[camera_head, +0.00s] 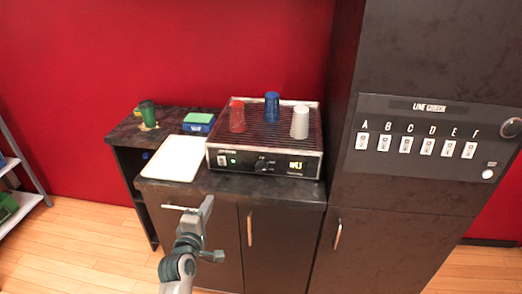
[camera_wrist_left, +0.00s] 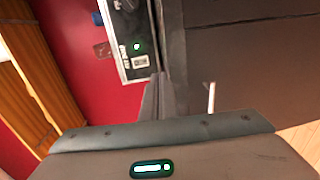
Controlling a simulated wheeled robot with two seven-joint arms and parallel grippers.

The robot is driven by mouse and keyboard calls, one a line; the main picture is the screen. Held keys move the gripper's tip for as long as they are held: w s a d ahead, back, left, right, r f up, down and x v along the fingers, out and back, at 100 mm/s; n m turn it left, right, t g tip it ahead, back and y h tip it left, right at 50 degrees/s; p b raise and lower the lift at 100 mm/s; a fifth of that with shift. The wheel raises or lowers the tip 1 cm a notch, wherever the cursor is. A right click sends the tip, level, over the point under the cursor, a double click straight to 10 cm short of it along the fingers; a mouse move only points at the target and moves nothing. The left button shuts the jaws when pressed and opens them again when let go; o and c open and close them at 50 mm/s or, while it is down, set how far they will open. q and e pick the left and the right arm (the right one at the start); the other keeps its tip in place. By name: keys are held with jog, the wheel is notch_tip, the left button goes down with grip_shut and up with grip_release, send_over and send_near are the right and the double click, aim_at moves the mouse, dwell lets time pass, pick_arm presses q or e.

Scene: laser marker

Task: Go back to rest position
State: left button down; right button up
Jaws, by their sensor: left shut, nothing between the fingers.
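My left gripper (camera_head: 207,207) is in front of the dark cabinet (camera_head: 283,240), below the counter's front edge. Its fingers are shut with nothing between them. In the left wrist view the shut fingers (camera_wrist_left: 158,100) point toward the black machine (camera_wrist_left: 130,35) with its lit green light. My right gripper is in neither view.
On the counter the machine (camera_head: 262,163) carries a red cup (camera_head: 237,117), a blue cup (camera_head: 272,107) and a white cup (camera_head: 300,122). A white tray (camera_head: 174,158) lies left of it. A green cup (camera_head: 148,114) and a blue-green box (camera_head: 198,122) stand behind. A switch panel (camera_head: 430,140) is at right.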

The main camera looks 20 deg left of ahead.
pick_arm(q)
jog(key=s+d+f+m+g+h, duration=0.1)
jog(key=s+d+f+m+g, duration=0.15)
jog(key=f, duration=0.75)
jog(key=s+d+f+m+g+h, duration=0.1)
jog(key=d+f+m, duration=0.25)
jog(key=f, duration=0.65)
jog(key=s+d+f+m+g+h, duration=0.15)
jog(key=d+f, duration=0.25)
jog(key=f, duration=0.6)
jog(key=s+d+f+m+g, duration=0.3)
jog(key=s+f+m, duration=0.2)
jog(key=s+f, duration=0.55)
jog(key=s+d+f+m+g, duration=0.2)
jog(key=s+f+m+g, duration=0.25)
jog(key=s+f, duration=1)
jog(key=s+a+f+m+g, duration=0.1)
jog(key=s+f+m, duration=0.2)
jog(key=s, duration=0.8)
jog(key=s+f+m+g, duration=0.2)
jog(key=s+f+m, duration=0.1)
jog(key=s, duration=0.9)
jog(key=shift+a+f+b, duration=0.3)
jog(key=shift+a+b, duration=0.05)
jog(key=shift+b, duration=0.05)
